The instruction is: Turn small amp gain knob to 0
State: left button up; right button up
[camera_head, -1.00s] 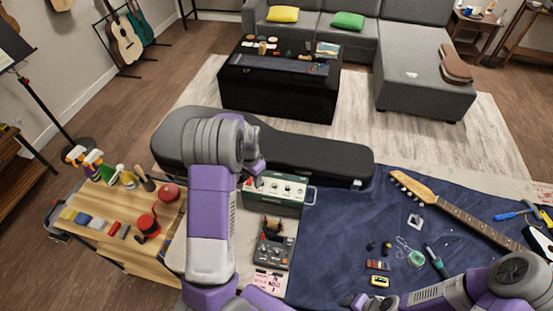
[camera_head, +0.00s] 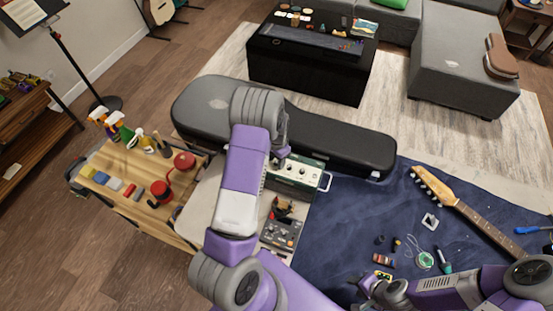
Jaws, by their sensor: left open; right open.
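The small amp (camera_head: 293,177) is a green-and-white box with a row of knobs. It stands at the table's back edge, in front of the guitar case. Which knob is the gain knob, and where it points, is too small to tell. My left gripper (camera_head: 284,153) is open at the amp's top left. My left forearm hides the amp's left part, and I cannot tell whether the fingers touch a knob. My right gripper (camera_head: 368,287) is open and low over the blue mat, away from the amp.
A black guitar case (camera_head: 340,138) lies behind the amp. A grey pedal unit (camera_head: 282,233) sits in front of it. An electric guitar (camera_head: 470,212) and small parts lie on the blue mat (camera_head: 345,215). A wooden cart (camera_head: 150,208) with bottles stands left.

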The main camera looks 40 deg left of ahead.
pick_arm(q)
grip_shut()
jog(key=shift+n, duration=0.3)
pick_arm(e)
jog(key=shift+f, duration=0.15)
pick_arm(q)
jog(key=n+b, duration=0.1)
jog(key=n, duration=0.1)
jog(key=shift+n, duration=0.4)
jog(key=n, duration=0.3)
jog(key=shift+w+n+b, duration=0.1)
jog(key=shift+n+b, duration=0.2)
pick_arm(e)
jog(key=shift+f, duration=0.65)
pick_arm(q)
jog(key=n, duration=0.5)
jog(key=n+p, duration=0.1)
jog(key=n, duration=0.6)
pick_arm(e)
jog(key=shift+r, duration=0.5)
